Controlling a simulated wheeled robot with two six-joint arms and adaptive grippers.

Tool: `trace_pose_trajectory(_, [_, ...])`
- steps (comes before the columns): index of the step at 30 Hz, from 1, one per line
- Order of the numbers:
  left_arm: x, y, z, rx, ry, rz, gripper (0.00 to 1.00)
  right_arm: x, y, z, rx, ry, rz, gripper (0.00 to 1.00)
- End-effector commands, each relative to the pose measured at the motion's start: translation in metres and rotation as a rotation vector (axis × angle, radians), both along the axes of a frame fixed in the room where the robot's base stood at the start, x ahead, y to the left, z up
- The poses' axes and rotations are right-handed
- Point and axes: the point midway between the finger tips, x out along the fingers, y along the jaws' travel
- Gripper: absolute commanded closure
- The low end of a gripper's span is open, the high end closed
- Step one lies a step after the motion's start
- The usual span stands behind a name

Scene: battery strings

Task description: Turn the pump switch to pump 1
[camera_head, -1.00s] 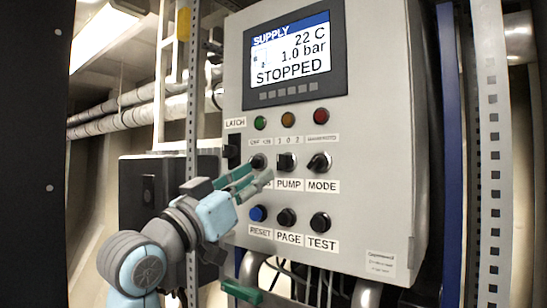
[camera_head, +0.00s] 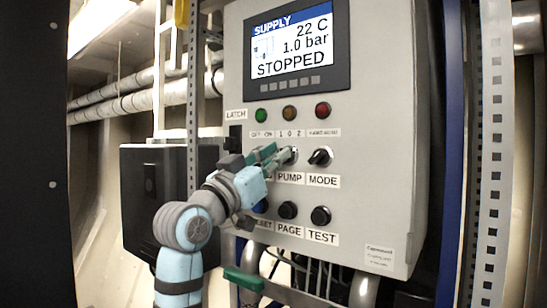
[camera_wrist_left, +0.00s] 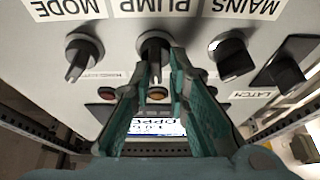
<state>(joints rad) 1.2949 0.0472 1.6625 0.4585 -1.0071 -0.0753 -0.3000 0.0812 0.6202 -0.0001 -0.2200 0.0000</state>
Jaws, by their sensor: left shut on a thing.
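The pump switch (camera_head: 291,154) is a black rotary knob above the PUMP label (camera_head: 290,178), with the marks 1 0 2 over it. My left gripper (camera_head: 283,156) reaches it from the left, and its green fingers partly cover the knob. In the left wrist view, which shows the panel upside down, the pump switch (camera_wrist_left: 155,44) is between the fingertips of the left gripper (camera_wrist_left: 157,62). The fingers are shut on it. Its handle looks roughly straight toward the panel's display side. The display (camera_head: 292,43) reads STOPPED, 1.0 bar. My right gripper is not in view.
The MODE switch (camera_head: 320,157) is close on the right. The PAGE (camera_head: 288,210) and TEST (camera_head: 320,215) buttons are below. The MAINS switch (camera_wrist_left: 231,55) sits beside the left gripper's fingers. A perforated post (camera_head: 194,100) stands left of the panel.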

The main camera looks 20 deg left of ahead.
Motion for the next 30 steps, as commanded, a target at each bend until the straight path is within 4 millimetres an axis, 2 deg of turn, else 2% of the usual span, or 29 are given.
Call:
trace_pose_trajectory(13, [-0.001, -0.002, 0.002, -0.108, 0.039, -0.004, 1.0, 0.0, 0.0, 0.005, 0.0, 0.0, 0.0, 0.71])
trace_pose_trajectory(30, [-0.002, -0.001, 0.007, -0.536, 0.203, -0.005, 1.0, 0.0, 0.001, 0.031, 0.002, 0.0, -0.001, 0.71])
